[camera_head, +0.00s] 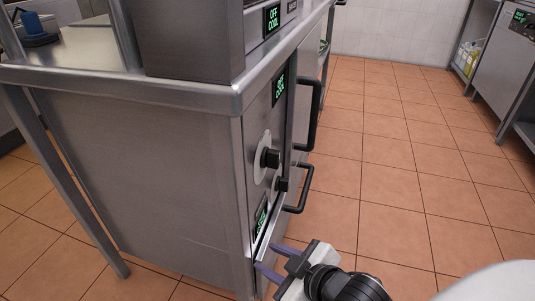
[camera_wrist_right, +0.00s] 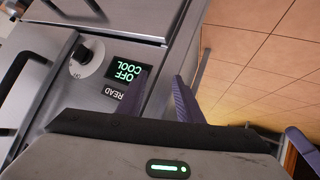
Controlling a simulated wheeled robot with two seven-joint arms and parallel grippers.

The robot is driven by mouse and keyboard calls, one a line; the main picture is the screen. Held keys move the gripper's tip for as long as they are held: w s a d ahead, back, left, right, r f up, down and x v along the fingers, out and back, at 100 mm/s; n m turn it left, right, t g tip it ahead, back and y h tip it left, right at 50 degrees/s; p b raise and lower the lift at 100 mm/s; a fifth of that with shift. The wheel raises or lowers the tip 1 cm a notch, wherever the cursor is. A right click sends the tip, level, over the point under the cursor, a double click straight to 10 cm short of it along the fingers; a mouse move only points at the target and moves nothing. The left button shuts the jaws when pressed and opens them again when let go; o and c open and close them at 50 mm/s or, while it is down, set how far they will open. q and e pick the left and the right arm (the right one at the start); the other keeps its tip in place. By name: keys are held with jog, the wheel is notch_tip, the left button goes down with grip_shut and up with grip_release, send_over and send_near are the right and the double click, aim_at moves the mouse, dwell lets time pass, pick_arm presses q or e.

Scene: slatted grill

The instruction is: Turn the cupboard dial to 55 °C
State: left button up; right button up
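The steel cupboard unit (camera_head: 160,170) stands at the left in the head view. Its front carries a black dial (camera_head: 269,158) on a pale round plate, with a smaller black knob (camera_head: 282,184) below it. A lower green display (camera_head: 262,214) is too oblique to read. In the right wrist view a black dial (camera_wrist_right: 87,54) sits beside a display (camera_wrist_right: 127,72) reading OFF COOL, upside down. My right gripper (camera_head: 269,257) is low at the front, below the dials, its purple fingers apart and empty. The fingers also show apart in the wrist view (camera_wrist_right: 160,85).
Black bar handles (camera_head: 314,115) stick out from the cupboard front, beside the dials. Another OFF COOL display (camera_head: 279,88) sits higher up. A steel worktop edge (camera_head: 235,95) overhangs above. The tiled floor (camera_head: 400,170) to the right is clear.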

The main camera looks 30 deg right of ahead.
aim_at(279, 159)
jog(key=w+d+r+n+t+h+p, duration=0.1)
jog(key=w+d+r+n+t, duration=0.3)
jog(key=d+r+n, duration=0.3)
jog(key=w+d+r+n+t, duration=0.4)
jog(key=d+r+n, duration=0.2)
jog(key=d+r, duration=0.2)
jog(key=s+r+n+g+y, duration=0.1)
jog(key=s+n+g+y, duration=0.15)
jog(key=n+y, duration=0.7)
jog(key=s+r+n+g+y, duration=0.1)
jog(key=s+n+g+y, duration=0.15)
jog(key=n, duration=1.45)
jog(key=shift+m+h, duration=0.35)
jog(key=shift+h, duration=0.05)
jog(key=x, duration=0.9)
jog(key=shift+w+f, duration=0.25)
jog(key=shift+f, duration=0.05)
pick_arm(q)
jog(key=shift+a+f, duration=0.3)
jog(key=shift+f, duration=0.15)
jog(key=shift+s, duration=0.1)
pick_arm(e)
grip_shut()
